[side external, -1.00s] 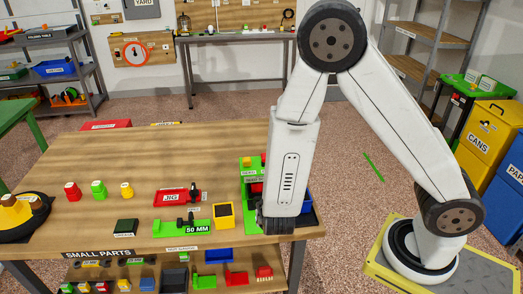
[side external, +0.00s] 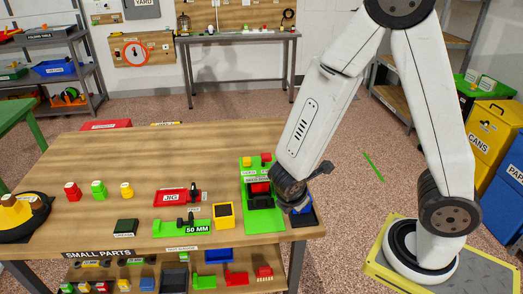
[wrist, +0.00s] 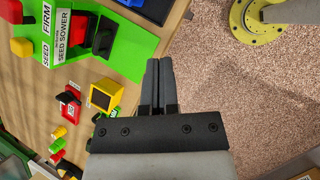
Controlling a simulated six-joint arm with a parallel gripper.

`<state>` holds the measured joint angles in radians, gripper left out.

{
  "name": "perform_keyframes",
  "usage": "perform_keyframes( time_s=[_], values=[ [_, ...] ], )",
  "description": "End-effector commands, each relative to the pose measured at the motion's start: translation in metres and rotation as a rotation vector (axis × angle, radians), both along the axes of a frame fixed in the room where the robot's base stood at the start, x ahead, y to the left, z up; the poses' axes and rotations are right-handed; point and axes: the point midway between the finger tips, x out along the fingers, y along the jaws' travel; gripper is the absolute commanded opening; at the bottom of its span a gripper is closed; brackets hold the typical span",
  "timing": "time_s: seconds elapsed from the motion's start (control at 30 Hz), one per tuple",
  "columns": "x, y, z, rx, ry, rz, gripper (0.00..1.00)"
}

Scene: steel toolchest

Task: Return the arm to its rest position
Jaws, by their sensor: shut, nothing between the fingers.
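My gripper (wrist: 158,63) shows in the wrist view with its two dark fingers close together and nothing between them. It is over the right edge of the wooden table, with floor beyond the tips. In the side external view my arm is raised and bent, and its dark wrist end is above the table's right edge, in front of part of the green seed sower board (side external: 262,222). The fingers are hard to make out there. The yellow base plate (side external: 372,272) under my arm stands on the floor at the right.
On the wooden table (side external: 150,150) are a yellow box (side external: 224,215), a red jig (side external: 172,197), a green 50 mm block (side external: 170,227) and several coloured pieces. A blue bin (side external: 301,214) is partly behind my wrist. Yellow (side external: 490,140) and blue bins stand at the right.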

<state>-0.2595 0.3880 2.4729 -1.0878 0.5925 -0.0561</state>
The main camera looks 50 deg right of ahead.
Motion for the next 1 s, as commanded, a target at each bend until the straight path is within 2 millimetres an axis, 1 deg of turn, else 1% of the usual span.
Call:
perform_keyframes(
  time_s=[0.03, 0.3, 0.53, 0.7, 0.83, 1.0],
  values=[
    [-0.003, -0.001, 0.004, 0.034, -0.021, -0.074, 0.0],
    [-0.013, 0.005, 0.02, 0.231, -0.133, -0.469, 0.0],
    [-0.012, 0.012, 0.037, 0.406, -0.25, -0.799, 0.0],
    [-0.005, 0.015, 0.051, 0.531, -0.341, -1.021, 0.0],
    [-0.001, 0.016, 0.06, 0.602, -0.394, -1.147, 0.0],
    [0.002, 0.016, 0.066, 0.649, -0.429, -1.23, 0.0]
  ],
)
